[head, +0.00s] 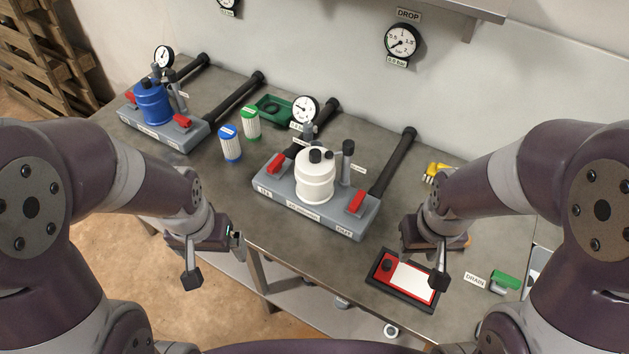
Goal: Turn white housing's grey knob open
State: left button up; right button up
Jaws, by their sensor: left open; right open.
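The white housing (316,186) stands upright on a grey base block (300,209) near the middle of the table. Its top carries a small dark grey knob (316,156); how far it is turned is too small to tell. A grey post stands on the base right of the housing, and red handles (356,202) sit on either side. My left gripper (214,259) is open and empty, in front of the table's front edge, left of and below the housing. My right gripper (430,262) is open and empty, right of the housing, above a red-and-black tray.
A blue housing (152,102) stands on a similar base at the back left. Blue (230,144) and green-topped (251,122) filter cartridges stand between the units. A green drain valve (505,280) lies at right. Black pipes run behind the bases.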

aim_at(308, 126)
jog(key=z, duration=1)
jog(key=j+z, duration=0.7)
jog(key=z, duration=0.25)
jog(key=k+j+z, duration=0.2)
jog(key=z, duration=0.25)
jog(key=k+j+z, duration=0.15)
jog(key=j+z, duration=0.3)
jog(key=l, duration=0.1)
